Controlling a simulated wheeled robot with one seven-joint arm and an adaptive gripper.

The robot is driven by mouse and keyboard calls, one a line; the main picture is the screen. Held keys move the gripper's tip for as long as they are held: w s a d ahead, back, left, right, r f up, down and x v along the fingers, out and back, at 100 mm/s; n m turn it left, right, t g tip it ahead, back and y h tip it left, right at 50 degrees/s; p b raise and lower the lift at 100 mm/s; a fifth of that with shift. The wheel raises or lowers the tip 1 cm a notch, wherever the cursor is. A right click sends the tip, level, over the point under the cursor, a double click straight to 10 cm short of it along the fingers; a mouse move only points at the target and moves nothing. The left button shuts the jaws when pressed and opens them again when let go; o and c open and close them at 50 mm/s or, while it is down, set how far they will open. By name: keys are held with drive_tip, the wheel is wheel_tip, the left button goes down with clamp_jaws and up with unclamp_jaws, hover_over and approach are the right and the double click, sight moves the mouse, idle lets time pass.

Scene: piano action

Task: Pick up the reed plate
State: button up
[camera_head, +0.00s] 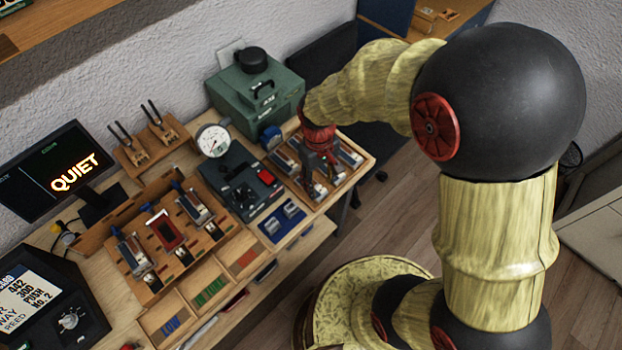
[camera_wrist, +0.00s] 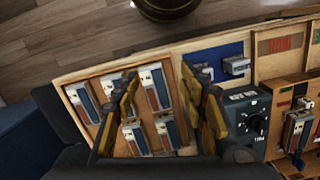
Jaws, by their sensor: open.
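Several small plate-like pieces in silver, blue and brown lie in a wooden tray at the bench's right end; one of these likely reed plates (camera_wrist: 155,88) shows between my fingers in the wrist view. I cannot tell which one the task means. The tray (camera_head: 318,204) also shows in the head view, partly covered by my gripper. My gripper (camera_wrist: 160,82) is open and empty, pointing down over the tray, its fingers apart from each other. In the head view my gripper (camera_head: 318,172) hides some of the pieces. Whether it touches any piece cannot be told.
A dark tester box (camera_head: 238,180) with a knob, a dial gauge (camera_head: 213,140) and a green case (camera_head: 255,96) stand close by. A wooden rack (camera_head: 125,262) holds more pieces at left.

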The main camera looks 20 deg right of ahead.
drive_tip(key=shift+n, duration=0.7)
drive_tip(key=w+f, duration=0.1)
drive_tip(key=w, duration=0.1)
drive_tip(key=w+f, duration=0.2)
drive_tip(key=shift+a+f, duration=0.3)
drive_tip(key=shift+a, duration=0.1)
drive_tip(key=shift+w+a+r+n+t, duration=0.15)
drive_tip(key=shift+w+r+t, duration=0.1)
drive_tip(key=shift+w, duration=0.3)
drive_tip(key=shift+w+r+n+t, duration=0.15)
drive_tip(key=shift+w+t, duration=0.1)
drive_tip(key=shift+w, duration=0.3)
drive_tip(key=shift+s+f, duration=0.1)
drive_tip(key=shift+f, duration=0.3)
drive_tip(key=shift+s+f+b, duration=0.15)
drive_tip(key=shift+f+b, duration=0.8)
drive_tip(key=shift+f, duration=2.6)
drive_tip(key=shift+c, duration=0.7)
drive_tip(key=c, duration=0.7)
drive_tip(key=shift+r, duration=0.15)
